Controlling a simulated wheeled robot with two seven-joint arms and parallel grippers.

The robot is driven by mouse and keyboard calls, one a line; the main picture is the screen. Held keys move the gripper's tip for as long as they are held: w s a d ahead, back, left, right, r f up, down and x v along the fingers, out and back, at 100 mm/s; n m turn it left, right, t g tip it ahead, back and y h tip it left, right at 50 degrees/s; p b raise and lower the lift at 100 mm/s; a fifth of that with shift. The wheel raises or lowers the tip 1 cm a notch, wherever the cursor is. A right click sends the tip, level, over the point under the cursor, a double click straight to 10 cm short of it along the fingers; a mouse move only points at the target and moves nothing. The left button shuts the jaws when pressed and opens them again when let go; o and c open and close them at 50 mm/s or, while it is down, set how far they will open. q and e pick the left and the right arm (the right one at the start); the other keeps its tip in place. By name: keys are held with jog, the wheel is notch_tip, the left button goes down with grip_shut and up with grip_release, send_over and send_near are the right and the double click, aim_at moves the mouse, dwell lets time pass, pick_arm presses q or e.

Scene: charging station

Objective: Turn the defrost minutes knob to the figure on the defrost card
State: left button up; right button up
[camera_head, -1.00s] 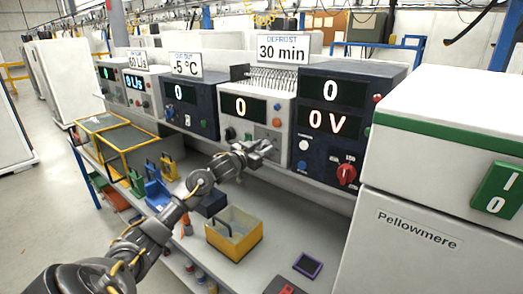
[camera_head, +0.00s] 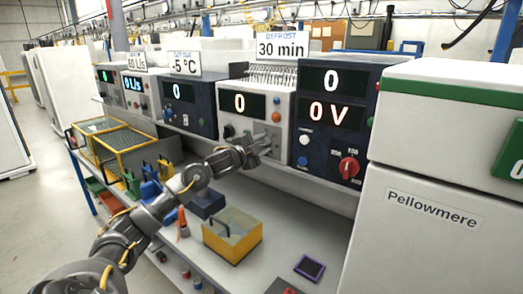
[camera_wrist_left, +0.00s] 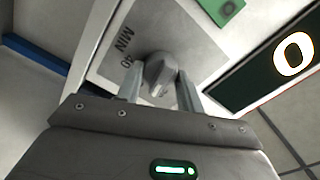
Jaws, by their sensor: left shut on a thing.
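The defrost card (camera_head: 282,46) stands on top of the white unit and reads "DEFROST 30 min". The white unit (camera_head: 285,112) below it has a display (camera_head: 240,102) showing 0. My left gripper (camera_head: 262,143) is at the lower front of this unit. In the left wrist view, my left gripper (camera_wrist_left: 160,88) has its two fingers on either side of a grey knob (camera_wrist_left: 160,72), shut on it. The fingers hide part of the dial. My right gripper is in neither view.
A dark unit (camera_head: 332,110) with a red knob (camera_head: 348,167) stands to the right, beside a white Pellowmere cabinet (camera_head: 425,200). A yellow box (camera_head: 232,236) and a dark square item (camera_head: 309,268) lie on the bench below.

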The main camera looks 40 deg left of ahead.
pick_arm(q)
jog(key=shift+f+m+b, duration=0.15)
jog(key=shift+m+b, duration=1.15)
jog(key=shift+m, duration=0.9)
jog(key=o, duration=1)
jog(key=shift+s, duration=0.3)
jog(key=s+b, duration=0.4)
jog(key=s, duration=0.6)
jog(key=shift+d+b, duration=0.15)
jog(key=shift+b, duration=0.15)
